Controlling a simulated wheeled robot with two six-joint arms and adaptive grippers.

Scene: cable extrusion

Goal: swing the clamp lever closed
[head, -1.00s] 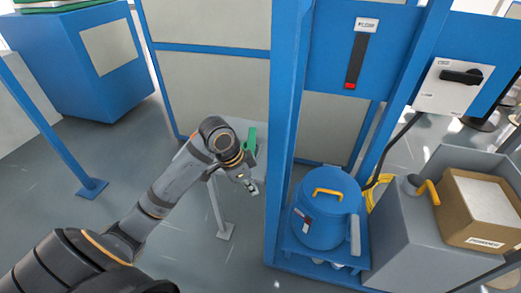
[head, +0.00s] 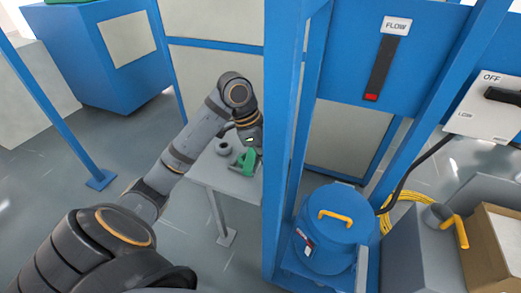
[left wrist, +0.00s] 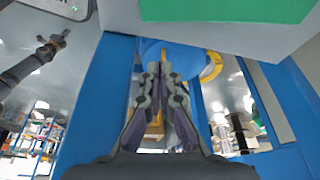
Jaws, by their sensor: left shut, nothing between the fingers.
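A green part (head: 244,162), which looks like the clamp, stands on a small grey table (head: 240,188) left of the blue post. I cannot make out its lever as a separate piece. My left arm's wrist is just above and behind the green part, close to the post. The left fingers are hidden in the head view. In the left wrist view my left gripper (left wrist: 160,70) is shut and empty, its fingertips together. A green surface (left wrist: 230,9) crosses the top of that view, apart from the fingertips. My right gripper is not in view.
A tall blue post (head: 288,130) stands right beside the wrist. A blue drum (head: 330,245) with a yellow handle stands right of it. Open floor (head: 70,190) is on the left.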

